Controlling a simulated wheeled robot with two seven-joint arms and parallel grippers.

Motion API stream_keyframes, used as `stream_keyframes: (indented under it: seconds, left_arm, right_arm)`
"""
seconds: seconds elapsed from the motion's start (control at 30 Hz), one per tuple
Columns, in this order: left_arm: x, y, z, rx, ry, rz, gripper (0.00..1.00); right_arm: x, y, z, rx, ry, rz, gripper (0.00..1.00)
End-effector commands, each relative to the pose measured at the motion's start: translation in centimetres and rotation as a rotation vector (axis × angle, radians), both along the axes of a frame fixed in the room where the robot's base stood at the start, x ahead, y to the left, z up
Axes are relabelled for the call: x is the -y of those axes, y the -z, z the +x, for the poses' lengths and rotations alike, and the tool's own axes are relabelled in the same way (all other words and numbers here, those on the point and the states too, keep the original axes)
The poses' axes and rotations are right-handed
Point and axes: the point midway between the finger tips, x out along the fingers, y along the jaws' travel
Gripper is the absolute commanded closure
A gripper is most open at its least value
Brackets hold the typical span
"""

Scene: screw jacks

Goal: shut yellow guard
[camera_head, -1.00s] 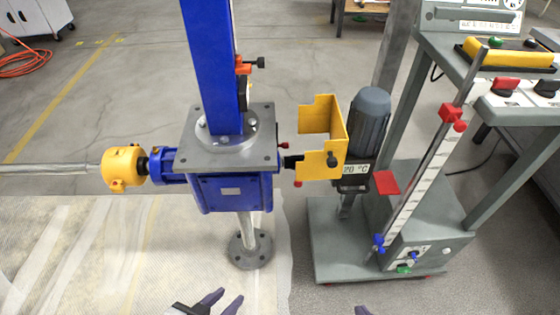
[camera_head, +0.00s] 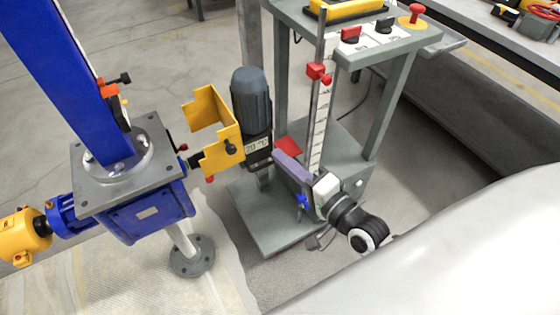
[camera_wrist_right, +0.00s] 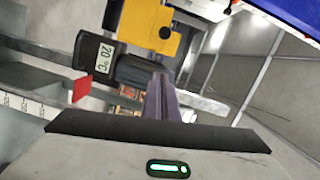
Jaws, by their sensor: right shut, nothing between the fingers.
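The yellow guard (camera_head: 220,152) is an angular, stepped plate between the blue screw jack (camera_head: 135,200) and the dark grey motor (camera_head: 252,105). In the right wrist view the guard (camera_wrist_right: 138,22) is at the top, beyond the fingers. My right gripper (camera_head: 277,154) is shut and empty, right of and slightly below the guard and apart from it. Its purple fingers (camera_wrist_right: 160,85) point toward the motor area in the wrist view. My left gripper is out of view.
A grey wheeled stand (camera_head: 255,215) carries the motor, a red plate (camera_head: 289,146) and an upright scale with a red clamp (camera_head: 319,73). A control panel (camera_head: 380,40) is above right. Floor behind the guard is free.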

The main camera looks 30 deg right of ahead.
Motion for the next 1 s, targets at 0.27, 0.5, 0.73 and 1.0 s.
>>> stream_keyframes:
  seconds: [0.27,0.5,0.73,1.0]
  left_arm:
    - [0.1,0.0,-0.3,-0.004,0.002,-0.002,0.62]
    - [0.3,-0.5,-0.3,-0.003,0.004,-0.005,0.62]
    - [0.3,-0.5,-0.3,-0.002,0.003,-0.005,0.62]
    - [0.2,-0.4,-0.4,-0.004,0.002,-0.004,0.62]
  right_arm:
    - [-1.4,0.1,6.1,0.003,0.001,-0.002,1.00]
    - [-4.3,0.8,7.0,-0.003,0.000,0.000,1.00]
    - [-5.5,1.1,7.0,-0.001,0.000,-0.005,1.00]
    - [-5.5,1.1,7.0,-0.001,0.000,-0.005,1.00]
